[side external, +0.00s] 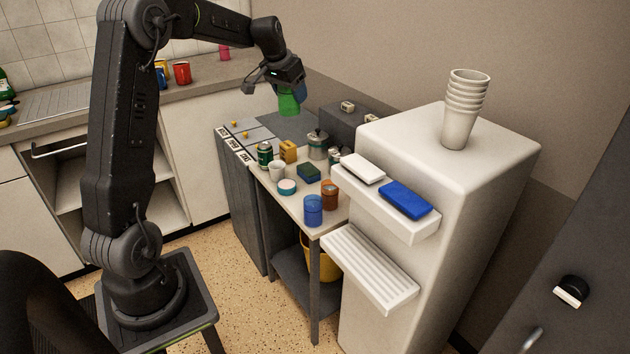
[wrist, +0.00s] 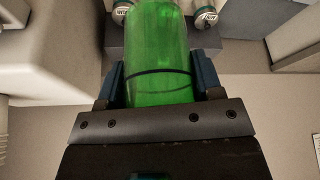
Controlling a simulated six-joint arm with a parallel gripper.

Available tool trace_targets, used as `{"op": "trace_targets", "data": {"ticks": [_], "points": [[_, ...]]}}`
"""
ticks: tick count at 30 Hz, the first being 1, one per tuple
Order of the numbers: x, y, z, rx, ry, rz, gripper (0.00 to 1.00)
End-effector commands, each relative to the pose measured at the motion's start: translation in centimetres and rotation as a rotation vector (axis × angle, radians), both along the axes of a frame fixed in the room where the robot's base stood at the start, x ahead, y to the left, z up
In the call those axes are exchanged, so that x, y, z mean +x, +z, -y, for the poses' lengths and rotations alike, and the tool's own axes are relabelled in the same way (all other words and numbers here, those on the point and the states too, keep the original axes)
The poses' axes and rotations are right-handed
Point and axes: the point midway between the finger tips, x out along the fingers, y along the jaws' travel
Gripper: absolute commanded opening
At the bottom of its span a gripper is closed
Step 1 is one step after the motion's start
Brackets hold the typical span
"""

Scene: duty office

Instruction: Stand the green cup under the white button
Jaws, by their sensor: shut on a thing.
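My gripper (side external: 287,86) is shut on the green cup (side external: 289,103), high above the grey unit behind the small table. In the wrist view the green cup (wrist: 158,50) sits between the two fingers of my gripper (wrist: 158,82). The cup looks roughly upright in the side view. The white button (side external: 363,168) and a blue button (side external: 405,200) sit on a jutting ledge of the pale dispenser (side external: 480,200). A ribbed tray (side external: 369,268) juts out below both buttons, and its top looks empty. The cup is well apart from the dispenser.
The small table holds a blue cup (side external: 313,210), a brown cup (side external: 329,195), a green can (side external: 265,154), a yellow mug (side external: 288,150), a sponge (side external: 308,173) and a metal pot (side external: 318,145). Stacked cups (side external: 462,110) stand on the dispenser. Open air lies before the ribbed tray.

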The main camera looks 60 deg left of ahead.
Motion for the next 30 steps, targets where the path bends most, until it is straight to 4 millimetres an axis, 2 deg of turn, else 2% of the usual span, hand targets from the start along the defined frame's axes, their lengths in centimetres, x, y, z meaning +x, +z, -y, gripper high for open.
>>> {"op": "trace_targets", "data": {"ticks": [1,3,9,12,20,27,30], "points": [[-0.3,-0.1,-1.8,-0.001,0.021,0.0,0.37],[-0.7,-0.2,-3.7,-0.001,0.038,0.001,0.37],[-1.9,-0.5,-7.7,0.0,0.077,0.003,0.37],[-2.4,-1.0,-9.1,-0.002,0.09,0.002,0.37],[-2.3,-7.1,-8.7,-0.004,0.086,-0.001,0.37],[-2.3,-15.5,-8.7,-0.006,0.086,-0.002,0.37],[-2.3,-18.5,-8.7,-0.004,0.086,-0.001,0.37]]}}
